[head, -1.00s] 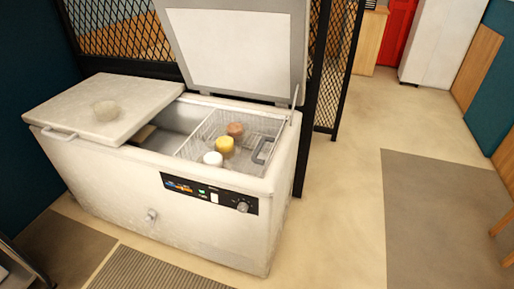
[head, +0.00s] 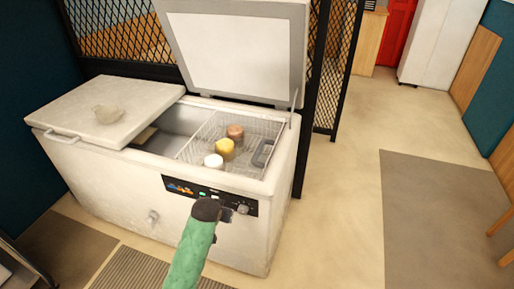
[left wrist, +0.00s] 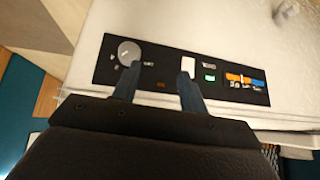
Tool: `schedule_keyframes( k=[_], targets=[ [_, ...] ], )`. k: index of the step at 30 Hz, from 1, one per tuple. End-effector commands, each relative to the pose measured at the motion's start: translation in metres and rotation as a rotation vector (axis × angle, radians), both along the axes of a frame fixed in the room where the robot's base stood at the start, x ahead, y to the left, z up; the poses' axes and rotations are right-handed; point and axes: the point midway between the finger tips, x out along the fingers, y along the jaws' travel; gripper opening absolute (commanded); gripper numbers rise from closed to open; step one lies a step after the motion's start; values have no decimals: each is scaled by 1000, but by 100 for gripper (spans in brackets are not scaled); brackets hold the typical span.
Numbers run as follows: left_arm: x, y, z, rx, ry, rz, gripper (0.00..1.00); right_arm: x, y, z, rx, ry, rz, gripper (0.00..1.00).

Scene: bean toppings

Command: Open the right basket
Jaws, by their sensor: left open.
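A wire basket (head: 202,137) hangs inside the right half of a white chest freezer (head: 110,180). It holds a brown-topped jar (head: 235,131), a yellow jar (head: 225,150) and a white-topped jar (head: 213,161). A grey handle (head: 262,152) is at its right end. The freezer's right lid (head: 238,50) stands raised. My left gripper is in front of the freezer, below the basket, at the end of the green arm in the head view. In the left wrist view its two fingers (left wrist: 158,80) are apart and empty before the control panel (left wrist: 216,81). My right gripper is not seen.
Mesh fencing (head: 120,40) stands behind the freezer. Open floor (head: 335,200) lies to the right, with a grey mat (head: 440,210).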

Motion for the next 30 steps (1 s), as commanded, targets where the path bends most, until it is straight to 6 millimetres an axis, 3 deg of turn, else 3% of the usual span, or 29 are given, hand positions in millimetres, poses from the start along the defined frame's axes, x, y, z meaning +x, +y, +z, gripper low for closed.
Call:
schedule_keyframes(
  k=[3, 14, 21, 27, 30],
  targets=[
    [40, -9, 38, 5, -49, -18, 43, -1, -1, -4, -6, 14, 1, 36],
    [136, -38, 132, 13, -143, -79, 43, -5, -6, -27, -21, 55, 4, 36],
    [200, -62, 198, 21, -180, -126, 43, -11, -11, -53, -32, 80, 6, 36],
    [247, -81, 242, 23, -179, -160, 43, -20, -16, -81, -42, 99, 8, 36],
    [265, -88, 255, 21, -165, -172, 43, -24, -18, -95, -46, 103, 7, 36]
  ],
)
